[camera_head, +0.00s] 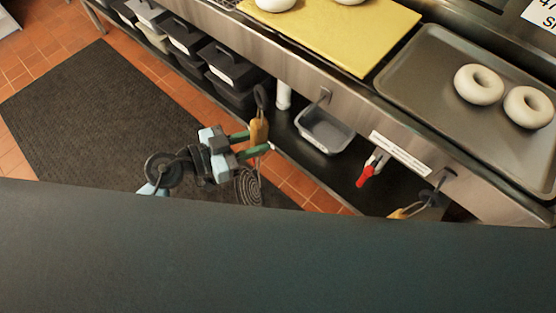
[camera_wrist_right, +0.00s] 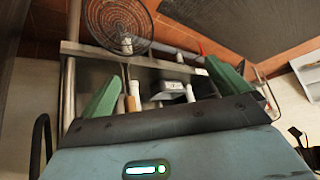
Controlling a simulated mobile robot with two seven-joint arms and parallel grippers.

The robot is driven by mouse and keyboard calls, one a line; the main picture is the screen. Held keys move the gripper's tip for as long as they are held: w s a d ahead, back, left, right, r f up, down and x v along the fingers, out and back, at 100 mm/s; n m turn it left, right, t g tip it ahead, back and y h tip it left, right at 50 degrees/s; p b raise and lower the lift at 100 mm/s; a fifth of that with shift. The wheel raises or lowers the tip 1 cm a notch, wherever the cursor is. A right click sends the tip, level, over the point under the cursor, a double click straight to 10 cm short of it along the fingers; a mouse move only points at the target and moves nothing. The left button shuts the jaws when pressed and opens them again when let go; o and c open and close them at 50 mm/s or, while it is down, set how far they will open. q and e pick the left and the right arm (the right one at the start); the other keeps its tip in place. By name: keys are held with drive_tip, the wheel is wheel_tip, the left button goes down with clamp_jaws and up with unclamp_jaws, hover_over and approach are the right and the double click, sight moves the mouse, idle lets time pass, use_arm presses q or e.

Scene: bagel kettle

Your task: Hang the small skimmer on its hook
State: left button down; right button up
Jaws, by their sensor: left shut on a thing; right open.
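The small skimmer hangs from my left gripper (camera_head: 258,142), which is shut on its yellow-brown handle (camera_head: 259,128). The handle is upright, with a dark loop (camera_head: 261,96) at its top and the round spiral wire head (camera_head: 248,186) below. A hook (camera_head: 325,95) sits on the steel counter edge, right of the loop and apart from it. Another hook (camera_head: 445,176) is farther right. My right gripper (camera_wrist_right: 163,72) shows in the right wrist view, with its green fingers wide apart. A round wire skimmer (camera_wrist_right: 118,24) with a wooden handle shows beyond them; I cannot tell which skimmer it is.
A wooden-handled tool (camera_head: 405,211) hangs near the right hook. A red-handled item (camera_head: 366,174) is below the counter. A grey pan (camera_head: 325,130) and dark bins (camera_head: 232,68) stand on the lower shelf. A tray (camera_head: 430,85) with pale rings lies on the counter.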

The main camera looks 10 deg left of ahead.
use_arm(q)
drive_tip(key=d+f+n+t+b, duration=0.1)
drive_tip(key=d+f, duration=0.4)
drive_tip(key=f, duration=0.5)
drive_tip(key=shift+s+f+t+b, duration=0.15)
drive_tip(key=shift+f+t+b, duration=0.2)
drive_tip(key=shift+t+b, duration=0.65)
drive_tip(key=shift+d, duration=0.1)
drive_tip(key=w+d+f+b, duration=0.1)
drive_tip(key=w+d+b, duration=0.3)
drive_tip(key=w, duration=0.4)
drive_tip(key=shift+d+f, duration=0.25)
drive_tip(key=shift+d, duration=0.5)
drive_tip(key=c, duration=1.1)
unclamp_jaws()
drive_tip(key=shift+s+g, duration=0.1)
drive_tip(key=shift+g, duration=0.2)
